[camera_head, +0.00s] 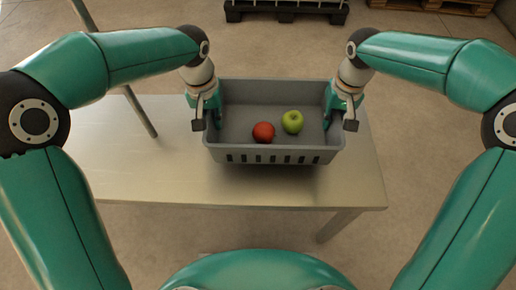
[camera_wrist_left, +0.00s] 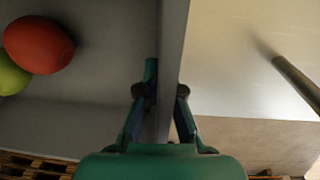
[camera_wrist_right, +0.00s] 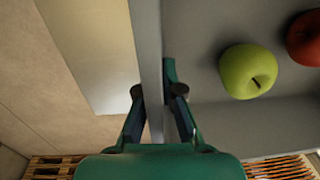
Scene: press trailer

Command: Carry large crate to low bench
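The large grey crate (camera_head: 275,155) is upright over the right part of the metal-topped low bench (camera_head: 140,180). I cannot tell whether its base touches the top. A red apple (camera_head: 263,132) and a green apple (camera_head: 292,122) lie inside. My left gripper (camera_head: 207,115) has its fingers on both sides of the crate's left wall, which also shows in the left wrist view (camera_wrist_left: 172,40). My right gripper (camera_head: 343,115) likewise straddles the right wall, seen in the right wrist view (camera_wrist_right: 148,40). Both look shut on the walls; the fingertips are partly hidden.
A dark pallet-like base (camera_head: 285,10) and a wooden pallet (camera_head: 440,5) are far back on the open floor.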

